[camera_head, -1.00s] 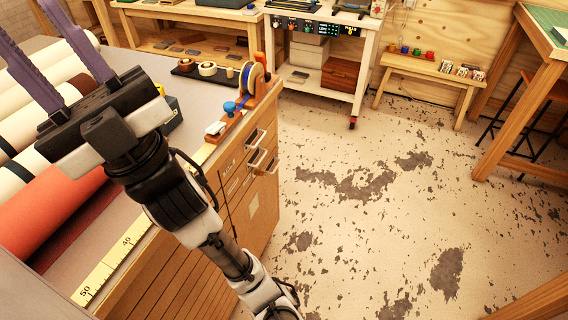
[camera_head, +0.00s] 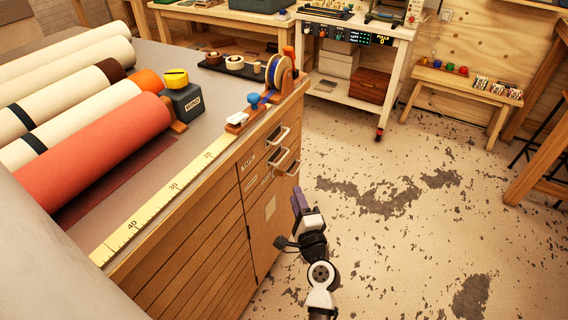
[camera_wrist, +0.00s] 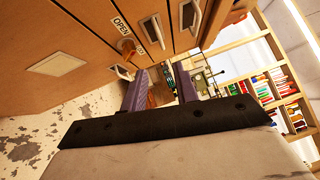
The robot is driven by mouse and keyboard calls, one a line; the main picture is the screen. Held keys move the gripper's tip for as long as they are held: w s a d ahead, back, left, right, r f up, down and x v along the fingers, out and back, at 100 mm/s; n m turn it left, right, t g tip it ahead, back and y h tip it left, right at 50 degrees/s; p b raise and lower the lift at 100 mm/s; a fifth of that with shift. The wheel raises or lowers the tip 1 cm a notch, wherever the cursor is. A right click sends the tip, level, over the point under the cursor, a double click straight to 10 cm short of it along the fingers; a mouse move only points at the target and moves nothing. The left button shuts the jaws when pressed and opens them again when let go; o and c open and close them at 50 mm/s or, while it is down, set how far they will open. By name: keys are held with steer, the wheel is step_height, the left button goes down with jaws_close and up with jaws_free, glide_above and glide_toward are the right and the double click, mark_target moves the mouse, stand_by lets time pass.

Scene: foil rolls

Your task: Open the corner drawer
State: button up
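The wooden cabinet (camera_head: 200,235) under the bench has drawers at its far corner. The drawer fronts look shut, and I cannot tell which handle belongs to the corner drawer. My gripper (camera_head: 298,203) is low in front of the cabinet, below the handles and apart from them. In the wrist view its purple fingers (camera_wrist: 160,86) are spread with no handle between them. Handles (camera_wrist: 188,14) and (camera_wrist: 122,72) show beyond the fingers, with an "OPEN" label (camera_wrist: 121,27).
A white cart (camera_head: 345,100) stands behind. The floor (camera_head: 400,240) to the right is clear.

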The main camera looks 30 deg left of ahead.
steer(key=p+x, duration=0.3)
steer(key=x, duration=1)
steer(key=shift+a+r, duration=0.15)
steer(key=shift+a, duration=0.05)
steer(key=shift+w, duration=0.15)
steer(key=shift+c, duration=0.4)
jaws_close()
